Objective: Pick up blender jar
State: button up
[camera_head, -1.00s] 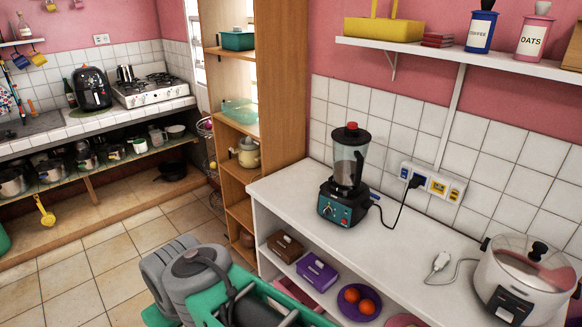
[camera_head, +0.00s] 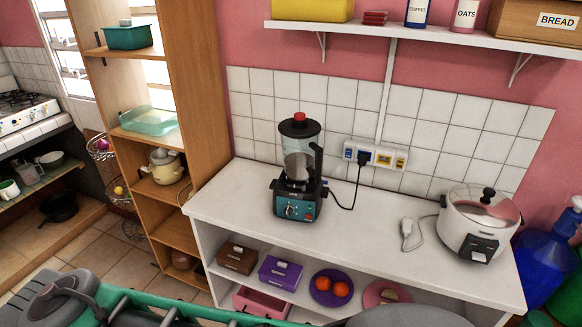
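The blender jar (camera_head: 299,155) is clear with a black lid, a red cap and a black handle on its right. It stands upright on the blender base (camera_head: 297,200), which is dark with a teal front panel and a knob. The blender stands on the white counter (camera_head: 370,228) near the tiled wall. My gripper cannot be made out; only parts of my own arm and body show along the bottom edge, apart from the counter top.
A cord runs from the blender to the wall outlet (camera_head: 375,156). A wall shelf (camera_head: 400,36) hangs above. A wooden shelf unit (camera_head: 205,100) stands left. The counter's middle is clear.

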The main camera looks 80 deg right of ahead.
aim_at(300, 156)
jog(key=z, duration=0.6)
jog(key=i, duration=0.8)
jog(key=z, duration=1.05)
jog(key=i, duration=0.4)
jog(key=z, duration=0.05)
